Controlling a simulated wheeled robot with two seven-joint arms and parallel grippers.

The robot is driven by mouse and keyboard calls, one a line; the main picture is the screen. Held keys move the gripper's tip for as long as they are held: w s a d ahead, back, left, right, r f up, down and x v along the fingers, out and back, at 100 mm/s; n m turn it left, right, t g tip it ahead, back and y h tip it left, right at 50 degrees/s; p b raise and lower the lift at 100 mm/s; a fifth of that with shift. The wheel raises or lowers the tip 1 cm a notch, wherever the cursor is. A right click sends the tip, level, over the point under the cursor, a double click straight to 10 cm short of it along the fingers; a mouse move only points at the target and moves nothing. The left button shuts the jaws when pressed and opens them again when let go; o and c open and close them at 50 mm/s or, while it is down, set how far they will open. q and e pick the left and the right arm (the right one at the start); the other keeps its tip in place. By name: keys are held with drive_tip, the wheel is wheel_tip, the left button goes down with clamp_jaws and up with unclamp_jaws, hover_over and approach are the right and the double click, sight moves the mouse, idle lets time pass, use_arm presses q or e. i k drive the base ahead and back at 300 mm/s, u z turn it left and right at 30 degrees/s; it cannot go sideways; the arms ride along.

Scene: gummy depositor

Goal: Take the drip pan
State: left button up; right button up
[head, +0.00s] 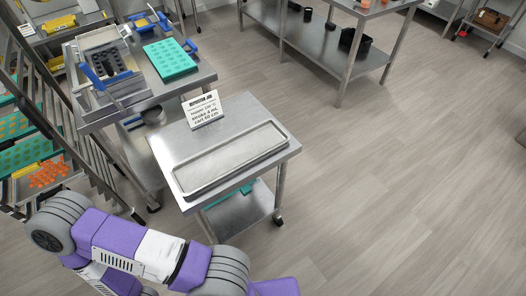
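The drip pan (230,158) is a long, shallow metal tray. It lies flat on the top of a small steel cart (160,148) in the head view, set at a slant along the cart's front side. It looks empty. A purple and white arm of mine crosses the lower left of the view, in front of the cart and apart from the pan. Its gripper is outside the picture. My other gripper is not in view either.
A printed sign (203,109) stands behind the pan on the cart. The depositor bench (140,97) with a teal mold (170,60) is at the back left. A rack (85,150) with trays stands at left. Open floor (400,200) lies to the right.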

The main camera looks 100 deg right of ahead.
sight(194, 173)
drive_tip(key=u, duration=5.6)
drive_tip(key=k, duration=1.1)
drive_tip(key=u, duration=1.4)
